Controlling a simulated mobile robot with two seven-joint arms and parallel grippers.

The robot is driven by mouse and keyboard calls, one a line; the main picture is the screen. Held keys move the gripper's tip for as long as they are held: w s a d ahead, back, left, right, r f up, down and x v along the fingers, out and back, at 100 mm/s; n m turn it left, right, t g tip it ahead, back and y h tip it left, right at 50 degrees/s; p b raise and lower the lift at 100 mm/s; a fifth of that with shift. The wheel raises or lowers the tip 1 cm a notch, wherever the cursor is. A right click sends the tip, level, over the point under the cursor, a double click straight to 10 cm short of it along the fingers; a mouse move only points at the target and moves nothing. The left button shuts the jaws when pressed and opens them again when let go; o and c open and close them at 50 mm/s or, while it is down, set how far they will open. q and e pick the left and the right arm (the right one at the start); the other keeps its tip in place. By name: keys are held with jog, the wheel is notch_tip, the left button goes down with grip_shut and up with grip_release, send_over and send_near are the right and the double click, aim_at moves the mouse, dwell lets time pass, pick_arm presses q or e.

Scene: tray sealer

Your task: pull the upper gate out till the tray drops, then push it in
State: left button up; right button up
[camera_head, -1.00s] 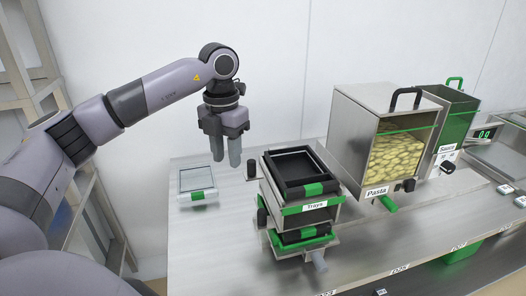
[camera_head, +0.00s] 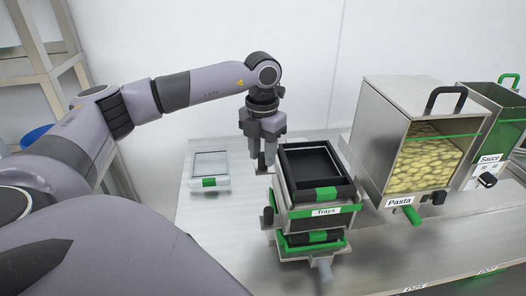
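The tray dispenser, labelled "Trays" (camera_head: 325,211), stands on the steel table with black trays (camera_head: 305,163) stacked in its top. Another black tray (camera_head: 313,238) with a green tab sits in its lower part. A dark gate knob (camera_head: 268,216) shows on its lower left side. The upper gate's knob, at the upper left side, is mostly hidden by my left gripper (camera_head: 262,154). That gripper points down with its fingers apart, by the dispenser's upper left edge. I cannot tell whether the fingers touch the knob. My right gripper is not in view.
A clear tray-like frame with a green tab (camera_head: 209,182) lies on the table to the left. The pasta bin (camera_head: 376,150) stands close to the dispenser's right, with the green sauce bin (camera_head: 507,120) beyond.

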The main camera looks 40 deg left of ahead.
pick_arm(q)
jog(key=shift+f, duration=0.3)
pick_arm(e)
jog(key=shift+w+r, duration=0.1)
pick_arm(q)
jog(key=shift+c, duration=0.4)
